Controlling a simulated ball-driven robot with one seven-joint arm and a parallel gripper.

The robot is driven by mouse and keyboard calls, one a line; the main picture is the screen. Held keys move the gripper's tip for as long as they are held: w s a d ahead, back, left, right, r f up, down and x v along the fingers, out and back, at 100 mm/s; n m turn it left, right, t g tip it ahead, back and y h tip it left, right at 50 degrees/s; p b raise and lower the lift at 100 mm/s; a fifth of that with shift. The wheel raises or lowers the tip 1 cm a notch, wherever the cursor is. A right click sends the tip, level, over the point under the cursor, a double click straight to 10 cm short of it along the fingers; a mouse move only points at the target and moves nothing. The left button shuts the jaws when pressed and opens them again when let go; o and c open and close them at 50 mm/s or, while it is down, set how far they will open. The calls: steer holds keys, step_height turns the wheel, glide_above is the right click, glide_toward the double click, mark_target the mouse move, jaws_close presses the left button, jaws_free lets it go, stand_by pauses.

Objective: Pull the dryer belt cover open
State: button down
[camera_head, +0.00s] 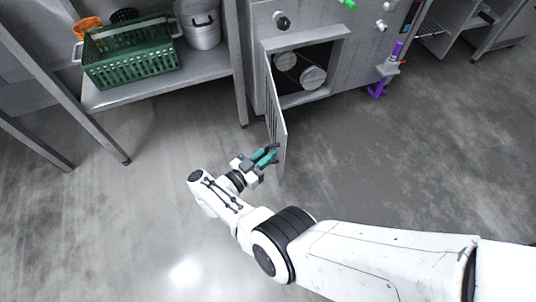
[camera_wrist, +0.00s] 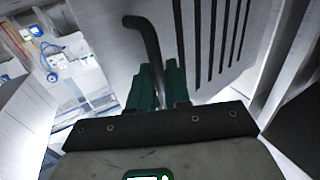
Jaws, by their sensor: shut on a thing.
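The dryer belt cover (camera_head: 278,118) is a grey hinged panel with slots, swung well open from the front of the grey machine. The cover also fills much of the wrist view (camera_wrist: 262,28). Behind it, the opening shows two round rollers (camera_head: 312,77). My gripper (camera_head: 265,157) is at the outer end of the cover, on its left side. In the wrist view, its green fingers (camera_wrist: 158,84) are shut on a dark bent handle (camera_wrist: 150,40) on the cover. The exact contact between the fingertips is partly hidden.
A steel shelf (camera_head: 165,82) at the left bears a green crate (camera_head: 135,62) and a metal pot (camera_head: 203,30). A purple item (camera_head: 377,91) is by the machine's right side. The grey floor (camera_head: 390,170) around the cover is clear.

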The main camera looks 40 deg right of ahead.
steer(key=shift+w, duration=0.2)
steer(key=c, duration=1.3)
jaws_free()
steer(key=shift+d, duration=0.15)
steer(key=shift+s, duration=0.1)
steer(key=a, duration=0.3)
steer(key=s+a+b, duration=0.1)
steer(key=a, duration=0.3)
steer(key=a+b, duration=0.1)
steer(key=a, duration=0.2)
steer(key=shift+s+a, duration=0.25)
steer(key=shift+a, duration=0.15)
steer(key=shift+r, duration=0.1)
